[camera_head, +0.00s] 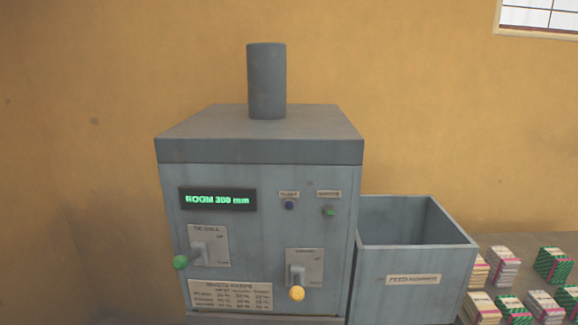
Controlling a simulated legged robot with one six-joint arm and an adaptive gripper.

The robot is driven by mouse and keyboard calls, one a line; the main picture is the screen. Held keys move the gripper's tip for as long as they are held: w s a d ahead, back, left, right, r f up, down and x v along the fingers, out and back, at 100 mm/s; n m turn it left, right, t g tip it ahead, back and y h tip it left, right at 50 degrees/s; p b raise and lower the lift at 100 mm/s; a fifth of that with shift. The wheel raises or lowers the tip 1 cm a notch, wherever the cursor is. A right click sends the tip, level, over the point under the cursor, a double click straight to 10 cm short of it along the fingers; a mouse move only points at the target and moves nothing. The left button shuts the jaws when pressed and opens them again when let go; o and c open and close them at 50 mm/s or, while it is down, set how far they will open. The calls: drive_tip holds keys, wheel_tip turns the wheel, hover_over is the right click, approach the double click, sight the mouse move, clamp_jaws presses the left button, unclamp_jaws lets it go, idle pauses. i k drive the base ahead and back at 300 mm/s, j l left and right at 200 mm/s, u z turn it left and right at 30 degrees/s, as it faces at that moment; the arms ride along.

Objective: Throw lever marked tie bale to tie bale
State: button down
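A grey press (262,148) stands against the wall with two levers on its front. The left lever ends in a green knob (181,262) and comes out of a pale plate (213,236). The heading on this plate seems to begin with "TIE", but the rest is too blurred to read surely. Its handle points out toward the lower left. The right lever ends in a yellow knob (297,293), low on its own plate (314,262); that heading is unreadable. My gripper is not in view.
A display (217,199) reads "ROOM 200 mm" or similar. A blue button (289,205) and a green button (328,211) sit right of it. A chart (230,294) is below the left lever. An open grey bin (457,250) adjoins the press; several small bales (552,264) lie beyond.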

sight(179, 263)
drive_tip(key=u, duration=1.25)
